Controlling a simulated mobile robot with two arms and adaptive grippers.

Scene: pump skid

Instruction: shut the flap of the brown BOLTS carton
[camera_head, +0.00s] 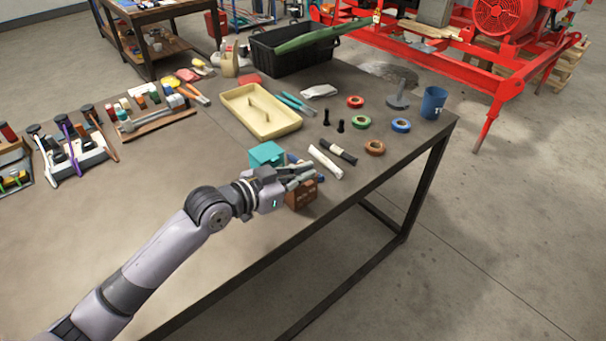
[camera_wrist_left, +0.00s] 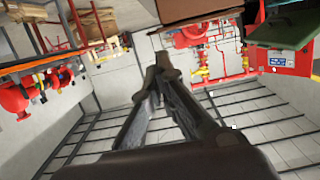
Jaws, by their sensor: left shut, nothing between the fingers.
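The brown BOLTS carton (camera_head: 301,196) stands near the front edge of the workbench (camera_head: 225,215) in the head view, with small markings on its front. My left gripper (camera_head: 304,174) is shut and empty, and lies over the top of the carton. It hides most of the carton's top, so I cannot tell how the flap stands or whether the fingers touch it. In the left wrist view the fingers (camera_wrist_left: 163,68) are together, and a brown surface (camera_wrist_left: 198,10), probably the carton, shows at the top edge. My right gripper is in neither view.
A teal box (camera_head: 266,155) stands just behind the gripper. A white roll (camera_head: 325,162) and a black marker-like item (camera_head: 338,152) lie to the right. A cream tray (camera_head: 262,111) and several tape rolls are farther back. The bench's left front is clear.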

